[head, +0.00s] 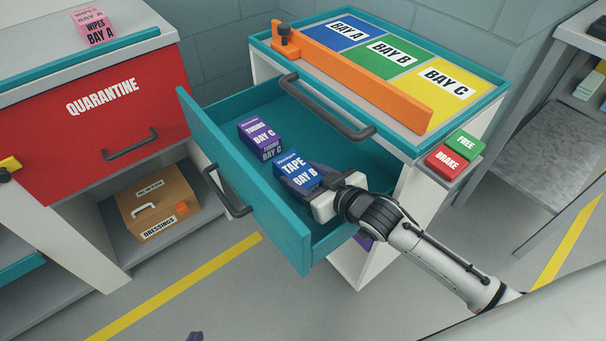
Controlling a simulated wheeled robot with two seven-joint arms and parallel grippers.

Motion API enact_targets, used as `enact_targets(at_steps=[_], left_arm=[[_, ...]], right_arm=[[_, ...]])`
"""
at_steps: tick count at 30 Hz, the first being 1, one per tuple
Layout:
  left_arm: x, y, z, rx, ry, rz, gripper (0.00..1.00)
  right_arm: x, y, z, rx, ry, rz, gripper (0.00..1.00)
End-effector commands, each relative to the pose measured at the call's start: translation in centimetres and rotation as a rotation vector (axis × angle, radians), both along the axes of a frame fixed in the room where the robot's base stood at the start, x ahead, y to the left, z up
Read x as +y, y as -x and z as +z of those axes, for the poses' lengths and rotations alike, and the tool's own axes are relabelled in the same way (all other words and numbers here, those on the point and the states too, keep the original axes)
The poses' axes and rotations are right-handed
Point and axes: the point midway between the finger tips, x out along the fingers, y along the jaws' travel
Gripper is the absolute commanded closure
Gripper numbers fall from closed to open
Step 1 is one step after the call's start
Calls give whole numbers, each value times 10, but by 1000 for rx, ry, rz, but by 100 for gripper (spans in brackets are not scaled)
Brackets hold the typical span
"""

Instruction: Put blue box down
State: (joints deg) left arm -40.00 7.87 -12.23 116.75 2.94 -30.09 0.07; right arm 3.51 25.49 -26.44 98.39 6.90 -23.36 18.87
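The blue box (294,165), labelled TAPE BAY B, is inside the open teal drawer (205,125), at its front end. My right gripper (298,186) reaches into the drawer from the right. Its dark fingers appear closed on the lower part of the blue box, and partly hide it. Whether the box touches the drawer floor cannot be told. A purple box (260,135), labelled BAY C, stands just behind and left of it. Only a small dark tip of what seems to be my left gripper (195,337) shows at the bottom edge, so its state is hidden.
The cabinet top has blue BAY A (340,29), green BAY B (388,53) and yellow BAY C (446,84) areas, with an orange bar (360,83) along their front. FREE (465,143) and BRAKE (446,160) buttons sit at the right. A red QUARANTINE drawer (90,120) is shut at left.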

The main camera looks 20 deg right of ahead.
Motion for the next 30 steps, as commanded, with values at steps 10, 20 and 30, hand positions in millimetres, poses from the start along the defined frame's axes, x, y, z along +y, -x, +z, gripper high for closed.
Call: enact_targets(at_steps=[10, 20, 30], left_arm=[[0, 0, 0, 0, -1, -1, 100], [0, 0, 9, 1, -4, -1, 100], [1, 2, 14, 7, -11, -3, 100]], right_arm=[[0, 0, 0, 1, 0, 0, 31], [-11, 31, 18, 4, 1, 1, 31], [-33, 90, 42, 4, 1, -1, 31]])
